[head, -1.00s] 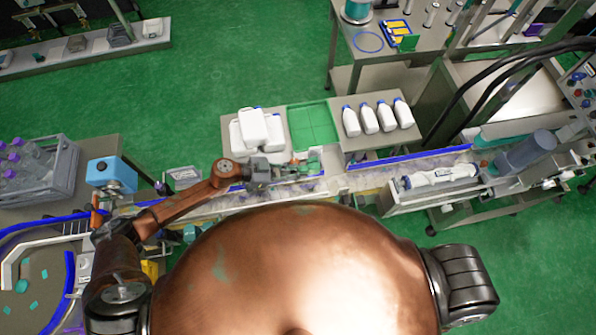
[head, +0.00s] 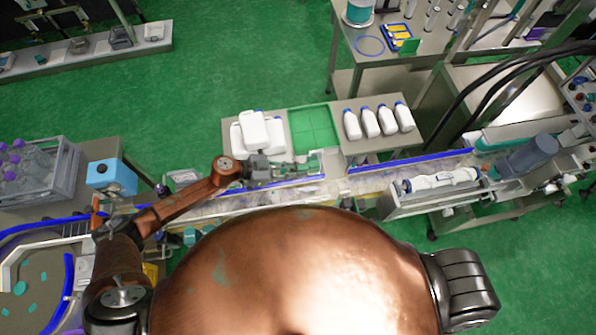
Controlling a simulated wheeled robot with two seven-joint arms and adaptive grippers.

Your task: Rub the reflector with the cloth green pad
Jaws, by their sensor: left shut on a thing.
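My left gripper (head: 305,168) reaches over the conveyor (head: 345,185) just in front of the green tray (head: 300,118). It is shut on a small green thing, which looks like the cloth green pad (head: 316,164). The fingers hide part of the pad, and its edges are hard to make out. I cannot pick out the reflector for certain; it may be small or hidden by the gripper near the conveyor rail. I cannot tell whether the pad touches anything. My right gripper is out of view.
White bottles (head: 369,122) stand in a row right of the tray, with more white bottles (head: 253,128) piled on its left. A blue rail (head: 410,160) edges the conveyor. A blue box (head: 112,174) and a crate of bottles (head: 45,172) are at left.

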